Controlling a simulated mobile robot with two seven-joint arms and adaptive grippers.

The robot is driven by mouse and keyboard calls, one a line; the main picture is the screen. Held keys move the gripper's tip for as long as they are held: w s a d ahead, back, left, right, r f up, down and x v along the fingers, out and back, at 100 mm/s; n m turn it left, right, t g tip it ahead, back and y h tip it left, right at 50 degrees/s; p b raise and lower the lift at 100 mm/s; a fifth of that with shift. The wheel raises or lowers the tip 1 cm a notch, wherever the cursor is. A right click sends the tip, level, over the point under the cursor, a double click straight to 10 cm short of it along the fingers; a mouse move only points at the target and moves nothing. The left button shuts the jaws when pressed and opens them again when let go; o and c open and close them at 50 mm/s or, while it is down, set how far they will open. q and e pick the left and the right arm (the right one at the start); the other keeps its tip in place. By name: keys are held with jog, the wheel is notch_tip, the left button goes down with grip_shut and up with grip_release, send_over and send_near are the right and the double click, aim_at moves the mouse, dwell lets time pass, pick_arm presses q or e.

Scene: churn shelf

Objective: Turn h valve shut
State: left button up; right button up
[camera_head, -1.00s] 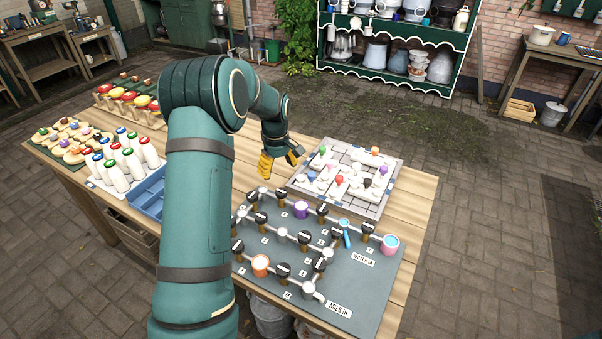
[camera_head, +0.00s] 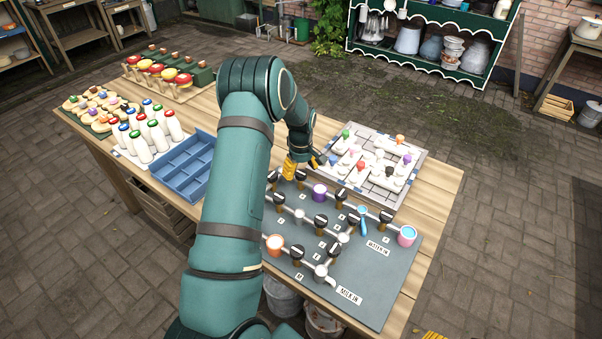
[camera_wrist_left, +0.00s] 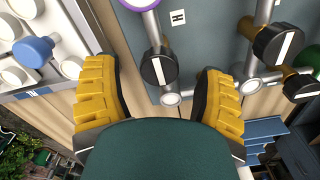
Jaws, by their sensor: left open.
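The valve beside the H label (camera_wrist_left: 177,17) has a round black knob (camera_wrist_left: 159,70) with a white line, set on a grey pipe. Its line runs roughly along the pipe. In the head view it appears to be the knob (camera_head: 301,175) at the board's far edge, left of the purple cup (camera_head: 320,192). My left gripper (camera_head: 303,166) is open and empty above that edge. In the wrist view its yellow fingers (camera_wrist_left: 160,95) stand either side of the knob, apart from it. A yellow fingertip, apparently of my right gripper (camera_head: 434,335), shows at the bottom edge; its opening is hidden.
The grey pipe board (camera_head: 375,306) carries several other black-knobbed valves, an orange cup (camera_head: 275,244) and a pink cup (camera_head: 407,236). A white puzzle tray (camera_head: 414,158) lies just behind it. A blue crate (camera_head: 187,168) and milk bottles (camera_head: 150,138) stand to the left.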

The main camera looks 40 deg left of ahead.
pick_arm(q)
jog(key=shift+f, duration=0.75)
jog(key=shift+c, duration=0.2)
grip_shut()
